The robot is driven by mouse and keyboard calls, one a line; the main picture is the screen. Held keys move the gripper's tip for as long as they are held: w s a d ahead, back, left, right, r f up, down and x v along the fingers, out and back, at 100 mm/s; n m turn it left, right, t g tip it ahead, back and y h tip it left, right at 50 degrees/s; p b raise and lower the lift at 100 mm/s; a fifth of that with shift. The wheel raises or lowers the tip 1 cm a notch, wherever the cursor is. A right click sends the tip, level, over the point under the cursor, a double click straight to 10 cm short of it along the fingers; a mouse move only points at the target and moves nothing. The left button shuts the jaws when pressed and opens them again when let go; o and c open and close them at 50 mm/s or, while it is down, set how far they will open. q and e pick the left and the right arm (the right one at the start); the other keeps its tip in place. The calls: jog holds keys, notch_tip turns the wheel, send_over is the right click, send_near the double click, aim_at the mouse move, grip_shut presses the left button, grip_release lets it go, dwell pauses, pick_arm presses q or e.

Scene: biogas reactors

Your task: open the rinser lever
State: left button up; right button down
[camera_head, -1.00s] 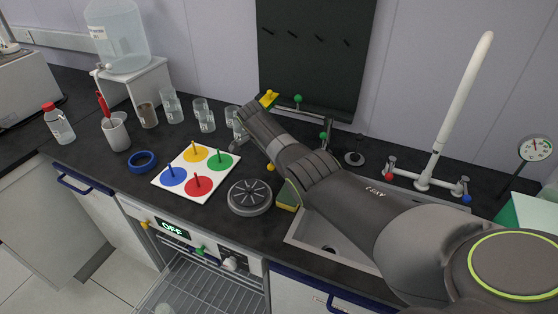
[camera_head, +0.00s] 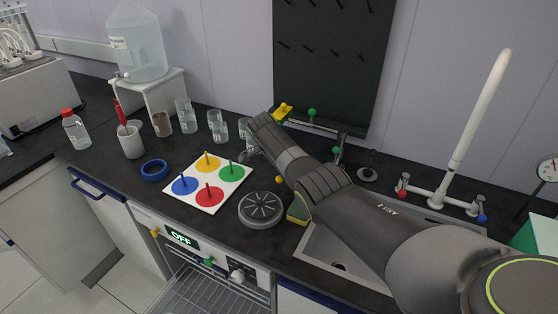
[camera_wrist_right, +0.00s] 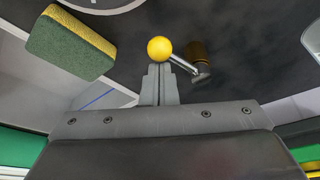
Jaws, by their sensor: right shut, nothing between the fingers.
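A small lever with a yellow ball knob (camera_head: 279,180) stands on the counter beside the round grey spoked rinser (camera_head: 261,209). In the right wrist view the yellow ball (camera_wrist_right: 160,49) sits at the end of a thin metal rod that runs to a brown-gold base (camera_wrist_right: 197,54). My right gripper (camera_wrist_right: 160,72) is shut and empty, its fingertips lined up with the ball and overlapping its lower edge in the picture. I cannot tell whether they touch it. In the head view my right arm reaches across the sink toward the upper left. My left gripper is not in view.
A yellow-green sponge (camera_head: 298,211) lies by the rinser, and shows at upper left in the wrist view (camera_wrist_right: 70,45). A white board with four coloured discs (camera_head: 234,184) lies left of the rinser. The sink (camera_head: 325,250) is under my arm. Glasses (camera_head: 217,126) stand behind.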

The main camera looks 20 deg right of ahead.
jog(key=v, duration=1.7)
jog(key=shift+b, duration=0.45)
jog(key=shift+w+a+r, duration=0.1)
